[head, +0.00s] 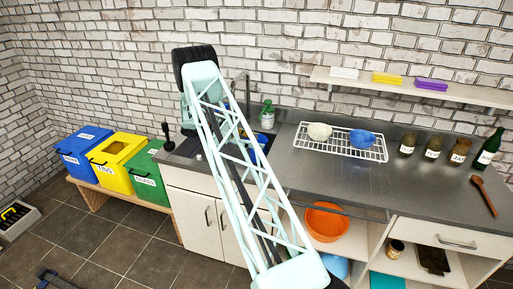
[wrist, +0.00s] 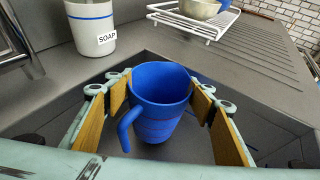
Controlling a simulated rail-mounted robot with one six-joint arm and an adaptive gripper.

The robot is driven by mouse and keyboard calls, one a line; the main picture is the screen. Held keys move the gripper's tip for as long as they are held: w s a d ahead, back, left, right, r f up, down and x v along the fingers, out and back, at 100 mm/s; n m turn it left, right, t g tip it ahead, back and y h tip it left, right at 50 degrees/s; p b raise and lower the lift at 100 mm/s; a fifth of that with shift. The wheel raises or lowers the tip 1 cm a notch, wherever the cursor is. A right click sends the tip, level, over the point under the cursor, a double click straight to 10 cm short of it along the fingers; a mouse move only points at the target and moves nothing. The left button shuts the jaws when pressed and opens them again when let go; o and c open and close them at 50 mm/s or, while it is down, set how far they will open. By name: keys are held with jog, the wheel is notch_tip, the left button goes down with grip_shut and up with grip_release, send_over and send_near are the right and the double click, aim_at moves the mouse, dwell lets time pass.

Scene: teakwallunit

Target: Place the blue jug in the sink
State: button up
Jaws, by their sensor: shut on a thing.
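The blue jug (wrist: 158,110) stands upright in the middle of the wrist view, with its handle toward the lower left. My gripper (wrist: 161,80) is shut on it, one wood-coloured pad on each side of the jug. The jug is over or within the grey sink basin (wrist: 75,97); I cannot tell whether its base touches the bottom. In the head view my arm hides most of the sink (head: 187,148) and my gripper. A bit of the blue jug (head: 259,151) shows behind the arm's lattice.
A soap bottle (wrist: 90,28) stands behind the sink, close to the tap (wrist: 20,40). A white dish rack (head: 342,147) holds a cream bowl (head: 319,131) and a blue bowl (head: 361,139). Several jars and a green bottle (head: 489,148) stand at the counter's right.

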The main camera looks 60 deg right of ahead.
jog(key=shift+f, duration=1.65)
jog(key=shift+f, duration=0.15)
jog(key=o, duration=1.2)
jog(key=shift+c, duration=0.2)
jog(key=shift+w+a+r, duration=0.1)
jog(key=shift+r, duration=0.1)
jog(key=v, duration=0.7)
jog(key=shift+w+a+r, duration=0.1)
jog(key=shift+a, duration=0.05)
